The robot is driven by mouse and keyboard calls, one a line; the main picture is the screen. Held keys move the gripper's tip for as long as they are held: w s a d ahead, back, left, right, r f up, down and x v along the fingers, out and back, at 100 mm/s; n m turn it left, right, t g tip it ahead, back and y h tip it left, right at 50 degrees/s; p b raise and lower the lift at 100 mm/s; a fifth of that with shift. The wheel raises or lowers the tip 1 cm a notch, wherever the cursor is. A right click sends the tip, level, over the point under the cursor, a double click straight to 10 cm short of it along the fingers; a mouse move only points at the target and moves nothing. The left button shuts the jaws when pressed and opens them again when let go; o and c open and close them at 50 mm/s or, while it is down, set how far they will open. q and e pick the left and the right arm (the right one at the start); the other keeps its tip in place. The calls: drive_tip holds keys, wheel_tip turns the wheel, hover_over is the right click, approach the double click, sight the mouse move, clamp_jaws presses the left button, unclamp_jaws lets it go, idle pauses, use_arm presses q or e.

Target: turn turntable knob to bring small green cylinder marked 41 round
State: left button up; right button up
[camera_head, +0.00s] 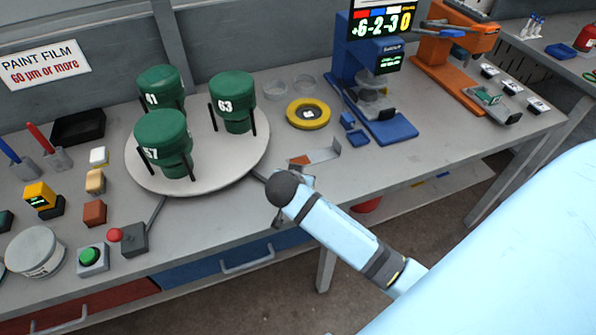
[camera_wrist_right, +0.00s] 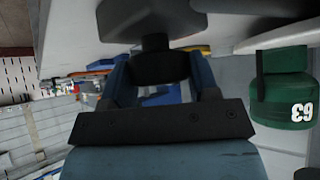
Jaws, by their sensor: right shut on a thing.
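The round pale turntable (camera_head: 212,160) carries three green cylinders with dark posts beside them. The one marked 41 (camera_head: 160,88) is at the back left. The one marked 63 (camera_head: 232,92) is at the right and shows in the right wrist view (camera_wrist_right: 285,95). The one marked 57 (camera_head: 163,136) is at the front left. My right gripper (camera_wrist_right: 160,66) is shut on a dark knob (camera_wrist_right: 153,28), at the turntable's right front side. In the head view the dark end of my right arm mostly hides the gripper and knob. My left gripper is out of view.
A yellow ring (camera_head: 308,114) and a small bracket (camera_head: 318,154) lie right of the turntable. A blue device (camera_head: 372,100) and an orange one (camera_head: 448,62) stand further right. A red-knobbed box (camera_head: 133,239) and a green button (camera_head: 92,257) are at the front left.

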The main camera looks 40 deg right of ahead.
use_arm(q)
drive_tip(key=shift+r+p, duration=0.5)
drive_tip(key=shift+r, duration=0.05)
use_arm(e)
drive_tip(key=shift+w+d+r+m+g+h, duration=0.15)
drive_tip(key=shift+m+g+h, duration=0.3)
drive_tip(key=shift+m, duration=0.35)
idle(2.9)
drive_tip(key=o, duration=0.9)
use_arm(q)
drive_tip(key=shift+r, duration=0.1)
